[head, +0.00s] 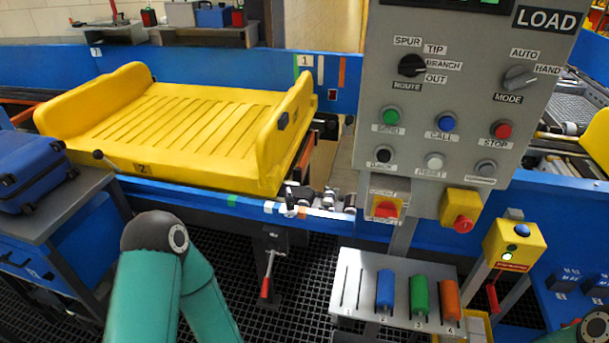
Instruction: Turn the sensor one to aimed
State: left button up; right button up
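I cannot tell for sure which part is sensor one. A white plate marked 1 (305,61) is on the far blue rail, beside a white and an orange strip. A small dark block (332,94) sits on that rail below the strips. Several small silver and black fittings (328,198) stand on the near rail right of the yellow tray; their aim is too small to read. My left arm shows at the bottom with its green links, and a bit of my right arm shows at the lower right corner. Neither gripper is in the picture.
A large yellow tray (185,118) marked 2 lies on the blue conveyor. A grey control panel (455,105) with knobs and buttons stands at the right. A rack (352,280) holds blue, green and orange pieces. A blue case (30,170) is at the left. A red-handled lever (267,275) hangs below the rail.

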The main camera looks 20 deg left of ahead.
aim_at(288, 197)
jog(key=u, duration=0.5)
jog(key=k, duration=1.05)
jog(key=u, duration=1.1)
jog(key=i, duration=1.2)
jog(key=z, duration=0.8)
jog(key=i, duration=0.8)
jog(key=z, duration=0.6)
jog(key=k, duration=0.8)
jog(key=z, duration=0.2)
